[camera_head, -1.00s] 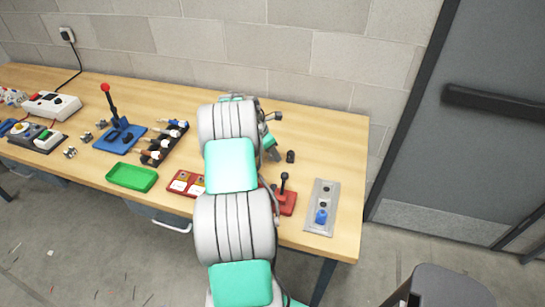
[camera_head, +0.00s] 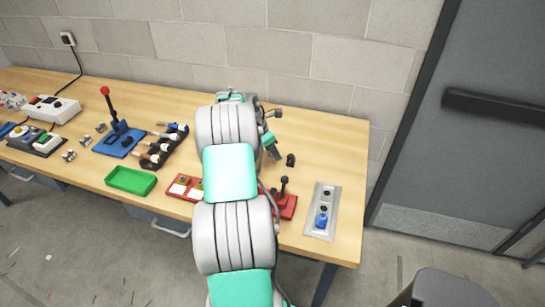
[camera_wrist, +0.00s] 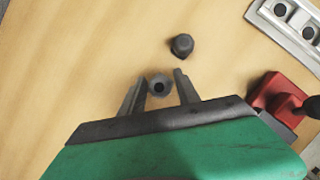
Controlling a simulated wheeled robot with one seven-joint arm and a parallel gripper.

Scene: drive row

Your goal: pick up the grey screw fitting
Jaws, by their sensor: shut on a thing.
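The grey screw fitting (camera_wrist: 159,85) is a small round grey piece with a dark hole, seen in the wrist view between the two finger tips. My gripper (camera_wrist: 158,90) is shut on it, one grey finger on each side. In the head view my gripper (camera_head: 272,150) is low over the right part of the table, and the fitting is hidden there by my arm. I cannot tell whether the fitting still touches the table.
A dark knob (camera_wrist: 181,45) stands close beyond the fingers, also in the head view (camera_head: 291,160). A red lever base (camera_head: 284,206) and a grey panel with a blue part (camera_head: 332,198) are near the front right. A green tray (camera_head: 130,181) lies left.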

